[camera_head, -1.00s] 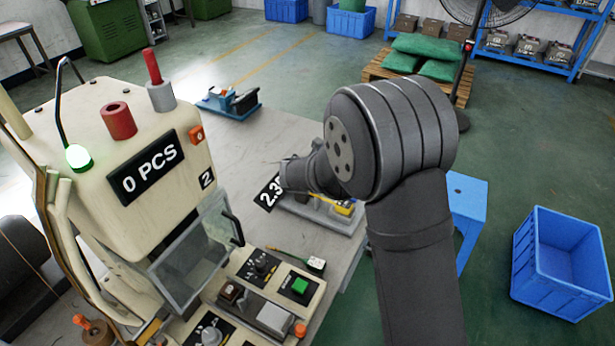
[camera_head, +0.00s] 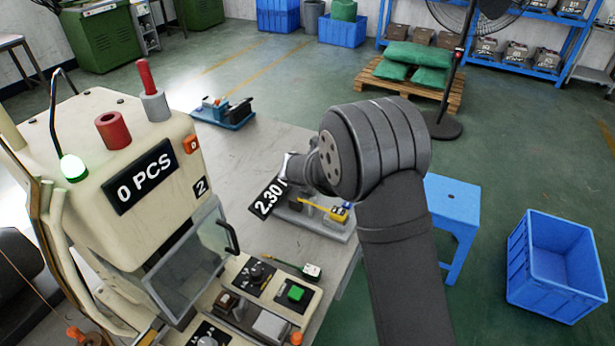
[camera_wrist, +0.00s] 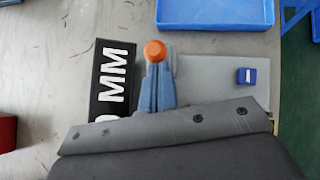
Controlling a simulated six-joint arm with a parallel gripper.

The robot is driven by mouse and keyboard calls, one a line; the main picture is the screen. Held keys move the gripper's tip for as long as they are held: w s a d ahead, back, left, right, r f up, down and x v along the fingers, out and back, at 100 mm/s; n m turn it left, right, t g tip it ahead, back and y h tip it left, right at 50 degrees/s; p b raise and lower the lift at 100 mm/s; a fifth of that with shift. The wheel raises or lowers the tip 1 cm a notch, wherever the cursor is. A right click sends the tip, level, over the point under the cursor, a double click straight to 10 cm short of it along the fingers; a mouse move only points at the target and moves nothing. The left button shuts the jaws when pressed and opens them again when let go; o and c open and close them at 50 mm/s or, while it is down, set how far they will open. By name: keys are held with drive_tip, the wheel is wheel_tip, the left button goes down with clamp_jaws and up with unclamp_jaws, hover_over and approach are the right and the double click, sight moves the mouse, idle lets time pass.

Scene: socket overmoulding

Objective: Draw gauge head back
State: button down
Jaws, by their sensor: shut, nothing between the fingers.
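My gripper (camera_wrist: 155,72) points down over the gauge station in the wrist view. Its blue-grey fingers are together, with nothing seen between them. A round orange knob (camera_wrist: 155,51) shows right at the fingertips; I cannot tell whether they touch it. The station's grey base plate (camera_wrist: 205,72) lies under and to the right of the fingers, with a small blue block (camera_wrist: 246,76) on it. A black readout (camera_head: 268,197) shows 2.30 in the head view; "MM" on it (camera_wrist: 113,75) shows in the wrist view. A yellow part (camera_head: 338,214) sits on the station. My arm hides the gauge head.
The cream moulding machine (camera_head: 130,180), reading 0 PCS, stands left with a clear guard (camera_head: 190,255) and control panel (camera_head: 265,290). A blue stool (camera_head: 452,200) and crate (camera_head: 555,262) stand right.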

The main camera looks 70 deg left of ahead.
drive_tip(key=shift+w+a+r, duration=0.25)
drive_tip(key=shift+w+a, duration=0.15)
drive_tip(key=shift+w, duration=0.1)
drive_tip(key=s+d, duration=0.2)
drive_tip(key=d, duration=0.1)
drive_tip(key=s+d, duration=0.1)
drive_tip(key=shift+s+d+r, duration=0.15)
drive_tip(key=shift+d+r, duration=0.1)
drive_tip(key=shift+d, duration=0.15)
drive_tip(key=v, duration=0.9)
drive_tip(key=shift+f, duration=0.2)
drive_tip(key=a+r+x, duration=0.1)
drive_tip(key=x, duration=1)
drive_tip(key=shift+w+a, duration=0.35)
drive_tip(key=shift+w, duration=0.2)
